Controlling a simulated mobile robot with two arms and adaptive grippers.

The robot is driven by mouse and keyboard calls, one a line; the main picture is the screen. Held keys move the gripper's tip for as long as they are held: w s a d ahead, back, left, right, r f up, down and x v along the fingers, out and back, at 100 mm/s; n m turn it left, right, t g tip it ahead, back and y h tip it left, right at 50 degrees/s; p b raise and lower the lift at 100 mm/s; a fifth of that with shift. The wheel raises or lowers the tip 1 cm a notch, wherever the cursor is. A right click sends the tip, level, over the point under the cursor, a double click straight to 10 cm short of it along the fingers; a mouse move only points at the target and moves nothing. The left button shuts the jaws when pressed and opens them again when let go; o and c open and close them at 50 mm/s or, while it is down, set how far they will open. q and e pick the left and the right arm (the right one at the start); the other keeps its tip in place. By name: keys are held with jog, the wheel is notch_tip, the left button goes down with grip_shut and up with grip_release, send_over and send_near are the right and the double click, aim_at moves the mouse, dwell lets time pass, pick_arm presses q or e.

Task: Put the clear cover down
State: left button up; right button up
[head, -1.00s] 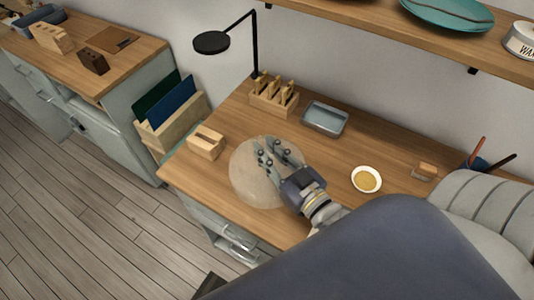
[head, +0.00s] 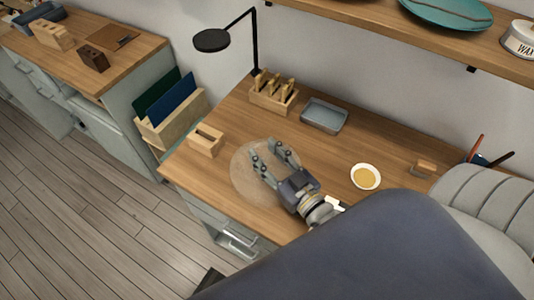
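The clear cover (head: 241,178) shows in the head view as a round, see-through disc shape at the front left part of the wooden desk. The wood shows through it. My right gripper (head: 265,152) is over the cover, with its fingers spread apart and its hand hiding the cover's right part. I cannot tell whether the fingers touch the cover. My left gripper is not in view.
A wooden block with a slot (head: 206,141) stands close left of the cover. Behind are a wooden tool rack (head: 272,97) and a grey tray (head: 324,116). A white bowl (head: 365,176) stands to the right. A black lamp (head: 211,40) overhangs the left.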

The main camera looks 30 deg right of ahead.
jog(key=shift+r, duration=0.1)
jog(key=s+d+b, duration=0.1)
jog(key=s+b, duration=0.1)
jog(key=s, duration=1)
jog(key=shift+d+b, duration=0.3)
dwell(0.3)
